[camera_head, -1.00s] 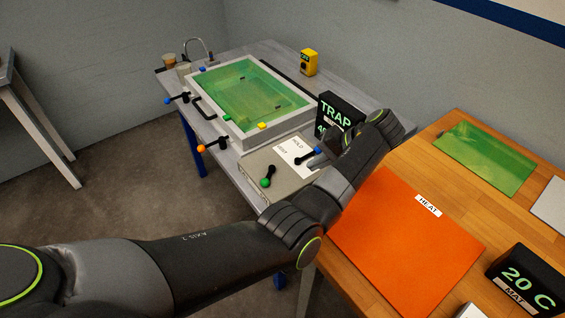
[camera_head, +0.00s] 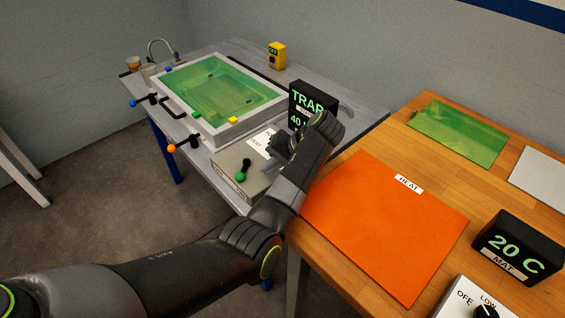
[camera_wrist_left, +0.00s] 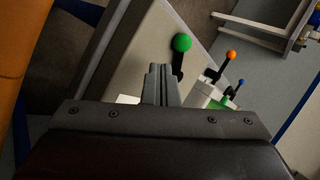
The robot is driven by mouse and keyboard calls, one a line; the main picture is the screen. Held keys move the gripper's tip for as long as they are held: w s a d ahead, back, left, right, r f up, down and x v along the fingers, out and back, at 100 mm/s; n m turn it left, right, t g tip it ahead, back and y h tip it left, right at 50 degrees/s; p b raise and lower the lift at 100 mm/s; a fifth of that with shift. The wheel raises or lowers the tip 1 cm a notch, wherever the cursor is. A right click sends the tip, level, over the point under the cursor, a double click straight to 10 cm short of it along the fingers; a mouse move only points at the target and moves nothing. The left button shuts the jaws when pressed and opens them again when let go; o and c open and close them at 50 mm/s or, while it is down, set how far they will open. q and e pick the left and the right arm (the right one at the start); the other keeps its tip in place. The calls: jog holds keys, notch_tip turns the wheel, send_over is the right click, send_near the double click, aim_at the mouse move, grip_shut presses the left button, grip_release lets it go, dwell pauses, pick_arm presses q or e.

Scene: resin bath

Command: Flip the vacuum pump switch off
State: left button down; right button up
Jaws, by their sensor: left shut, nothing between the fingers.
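A beige box (camera_head: 228,168) stands at the near end of the grey bench, with a white label on top. A black lever with a green knob (camera_head: 240,176) is on it, tilted towards the near side; it also shows in the wrist view (camera_wrist_left: 181,43). My left gripper (camera_head: 269,163) is over the box, to the right of this lever, and hides part of the label. In the wrist view its fingers (camera_wrist_left: 160,70) are shut and empty, close beside the green-knobbed lever, with a small gap visible. My right gripper is out of view.
The green resin bath (camera_head: 205,135) stands behind the box, with orange-knobbed (camera_head: 172,149) and blue-knobbed (camera_head: 133,103) levers on its left. The black TRAP display (camera_head: 312,103) is close behind my gripper. A wooden table with an orange mat (camera_head: 385,225) is at right.

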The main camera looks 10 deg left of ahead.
aim_at(244, 174)
pick_arm(q)
jog(key=shift+w+a+f+p, duration=0.1)
jog(key=shift+a+f+p, duration=0.15)
jog(key=shift+a, duration=0.55)
jog(key=shift+s+a+f+p, duration=0.1)
jog(key=shift+a+f, duration=0.15)
jog(key=shift+a, duration=0.55)
jog(key=shift+w+a+f+p, duration=0.1)
jog(key=shift+a+f+p, duration=0.15)
jog(key=shift+a, duration=0.55)
